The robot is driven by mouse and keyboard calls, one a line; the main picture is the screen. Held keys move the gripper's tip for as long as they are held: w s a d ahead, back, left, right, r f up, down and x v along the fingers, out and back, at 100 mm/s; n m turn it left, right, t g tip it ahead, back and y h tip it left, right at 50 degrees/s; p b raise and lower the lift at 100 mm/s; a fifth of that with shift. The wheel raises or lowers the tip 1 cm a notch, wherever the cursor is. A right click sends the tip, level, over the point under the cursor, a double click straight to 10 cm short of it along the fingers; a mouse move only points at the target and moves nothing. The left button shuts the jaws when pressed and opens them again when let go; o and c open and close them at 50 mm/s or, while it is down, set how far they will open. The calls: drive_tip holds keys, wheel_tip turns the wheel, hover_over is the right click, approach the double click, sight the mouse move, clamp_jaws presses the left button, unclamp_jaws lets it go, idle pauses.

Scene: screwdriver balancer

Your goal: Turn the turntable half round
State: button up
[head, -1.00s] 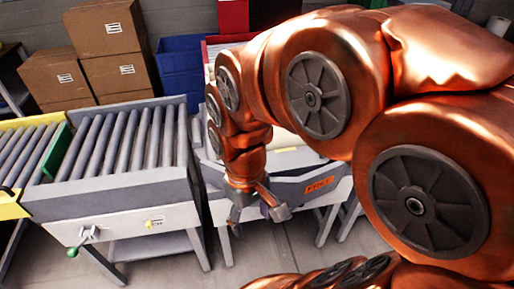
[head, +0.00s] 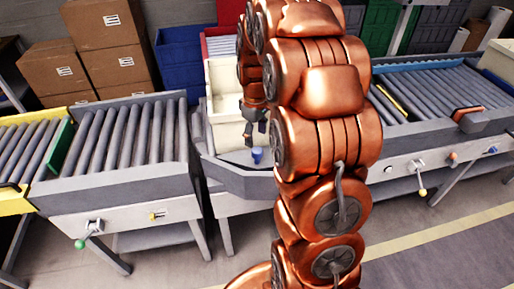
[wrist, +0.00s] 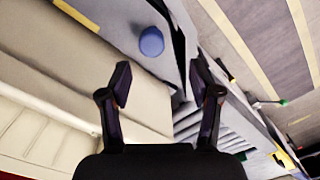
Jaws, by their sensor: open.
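The turntable (head: 232,172) is a grey angular platform between two roller conveyors. A cream crate (head: 222,112) stands on it. A blue knob (head: 257,153) sits on the turntable near its front edge, in front of the crate. My gripper (head: 255,132) is open and empty, just above and behind the knob, beside the crate. In the wrist view the blue knob (wrist: 151,41) lies beyond the open fingertips (wrist: 160,83), apart from them, and the cream crate (wrist: 75,75) fills the left. My arm hides the turntable's right part.
A roller conveyor (head: 120,140) with a green-knobbed lever (head: 82,243) adjoins on the left. Another conveyor (head: 430,95) with a yellow-knobbed lever (head: 422,190) lies to the right. Cardboard boxes (head: 110,65) and a blue bin (head: 185,60) stand behind. The front floor is clear.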

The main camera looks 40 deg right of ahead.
sight(257, 150)
drive_tip(key=shift+w+d+f, duration=0.3)
drive_tip(key=shift+d, duration=0.25)
drive_tip(key=shift+f+p, duration=1.35)
drive_tip(key=shift+f, duration=2.45)
clamp_jaws()
